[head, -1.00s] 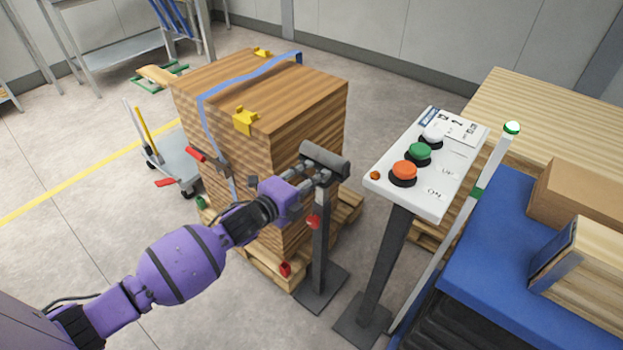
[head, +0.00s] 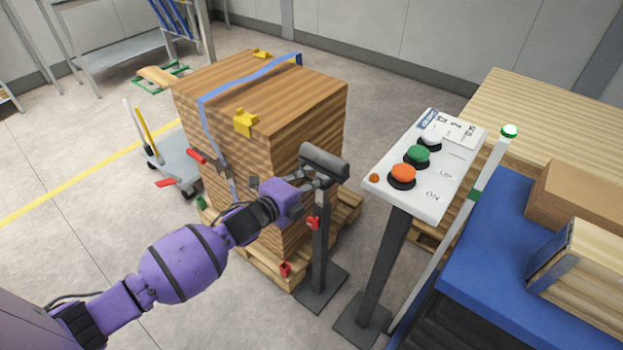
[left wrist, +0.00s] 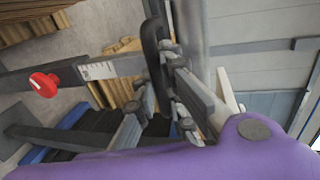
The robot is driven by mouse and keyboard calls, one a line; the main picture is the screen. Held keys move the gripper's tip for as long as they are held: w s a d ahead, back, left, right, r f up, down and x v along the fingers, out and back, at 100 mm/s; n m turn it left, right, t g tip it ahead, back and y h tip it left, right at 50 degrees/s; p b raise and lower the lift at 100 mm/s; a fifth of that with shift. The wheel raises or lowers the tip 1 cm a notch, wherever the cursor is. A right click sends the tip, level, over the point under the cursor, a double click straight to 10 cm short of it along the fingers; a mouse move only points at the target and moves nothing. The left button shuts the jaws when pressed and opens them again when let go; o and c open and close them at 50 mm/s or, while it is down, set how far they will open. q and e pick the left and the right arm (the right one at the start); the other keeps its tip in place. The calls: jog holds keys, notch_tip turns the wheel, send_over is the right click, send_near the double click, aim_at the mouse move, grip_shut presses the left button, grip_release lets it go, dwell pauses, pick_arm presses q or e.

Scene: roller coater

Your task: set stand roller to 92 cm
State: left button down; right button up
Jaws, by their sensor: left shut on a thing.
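The stand roller (head: 324,160) is a dark grey roller on a grey upright post (head: 320,250) with a flat floor base, in the middle of the head view. A red knob (head: 313,223) sits on the post below the roller and also shows in the left wrist view (left wrist: 43,84). A white scale strip (left wrist: 98,70) lies along the post there; its figures are too small to read. My left gripper (head: 321,181) is just under the roller, its fingers shut on the stand roller's upper frame. In the wrist view the fingers (left wrist: 172,88) partly hide the grip. My right gripper is out of view.
A strapped wood stack (head: 260,105) on a pallet stands close behind the roller. A control panel (head: 420,170) with orange, green and white buttons stands to the right, beside a blue machine (head: 490,250). A trolley (head: 180,160) is at left. Floor at front left is clear.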

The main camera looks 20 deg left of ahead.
aim_at(323, 157)
pick_arm(q)
jog(key=r+p, duration=0.1)
jog(key=r, duration=0.1)
jog(key=r+p, duration=0.1)
jog(key=r, duration=0.1)
jog(key=r+p, duration=0.1)
jog(key=r, duration=0.2)
jog(key=shift+w, duration=0.25)
jog(key=shift+s+r, duration=0.1)
jog(key=shift+s+f, duration=0.15)
jog(key=shift+f, duration=0.3)
jog(key=c, duration=1.8)
grip_release()
jog(key=shift+f, duration=0.15)
jog(key=v, duration=1.2)
jog(key=shift+f, duration=0.15)
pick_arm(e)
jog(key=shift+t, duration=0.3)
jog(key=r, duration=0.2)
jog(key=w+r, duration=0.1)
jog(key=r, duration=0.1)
